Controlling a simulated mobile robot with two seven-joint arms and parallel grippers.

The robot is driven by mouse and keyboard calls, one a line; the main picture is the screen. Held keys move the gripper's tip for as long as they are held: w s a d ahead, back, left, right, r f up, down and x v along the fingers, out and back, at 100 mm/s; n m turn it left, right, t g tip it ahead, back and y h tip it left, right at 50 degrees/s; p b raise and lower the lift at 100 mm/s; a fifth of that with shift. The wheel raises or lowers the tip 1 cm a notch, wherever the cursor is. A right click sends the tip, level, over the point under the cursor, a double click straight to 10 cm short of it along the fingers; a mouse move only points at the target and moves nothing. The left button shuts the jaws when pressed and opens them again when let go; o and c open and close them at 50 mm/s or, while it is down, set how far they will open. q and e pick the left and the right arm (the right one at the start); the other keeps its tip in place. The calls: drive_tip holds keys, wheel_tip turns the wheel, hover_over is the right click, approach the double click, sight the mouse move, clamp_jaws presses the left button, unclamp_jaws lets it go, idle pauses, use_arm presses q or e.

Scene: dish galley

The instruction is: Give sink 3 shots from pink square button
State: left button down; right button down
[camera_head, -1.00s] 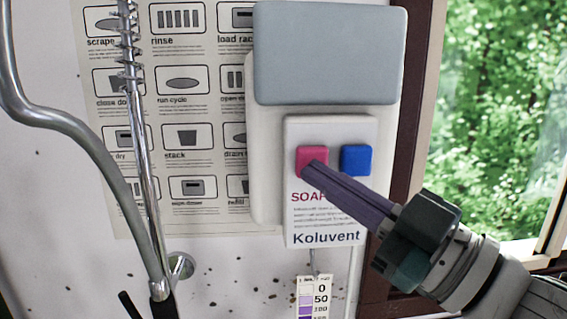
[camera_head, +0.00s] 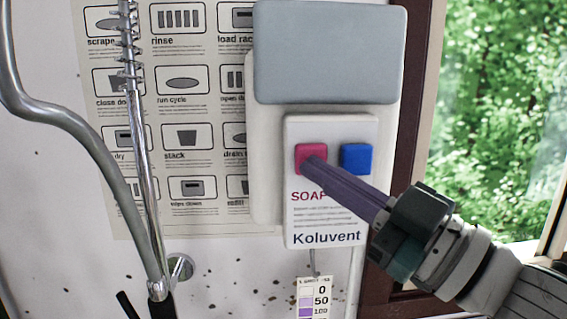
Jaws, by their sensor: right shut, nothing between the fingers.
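The pink square button (camera_head: 304,152) sits on the white front panel of the soap dispenser (camera_head: 300,235), left of a blue square button (camera_head: 356,158). My right gripper (camera_head: 312,163) comes in from the lower right with its fingers shut and empty. Its fingertips are at the lower right part of the pink button and hide that corner; they appear to touch it. The fingers also cover part of the "SOAP" lettering. The sink and my left gripper are not in view.
A grey metal pipe and a spring hose (camera_head: 130,60) stand at the left. An instruction poster (camera_head: 180,130) hangs behind. A small colour-scale strip (camera_head: 320,300) hangs below the dispenser. A window frame (camera_head: 400,150) is close on the right.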

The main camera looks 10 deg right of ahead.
drive_tip(key=shift+w, duration=0.25)
idle(0.4)
drive_tip(key=shift+s+p, duration=0.6)
drive_tip(key=shift+s, duration=0.6)
drive_tip(key=shift+w, duration=0.1)
drive_tip(key=shift+w, duration=0.35)
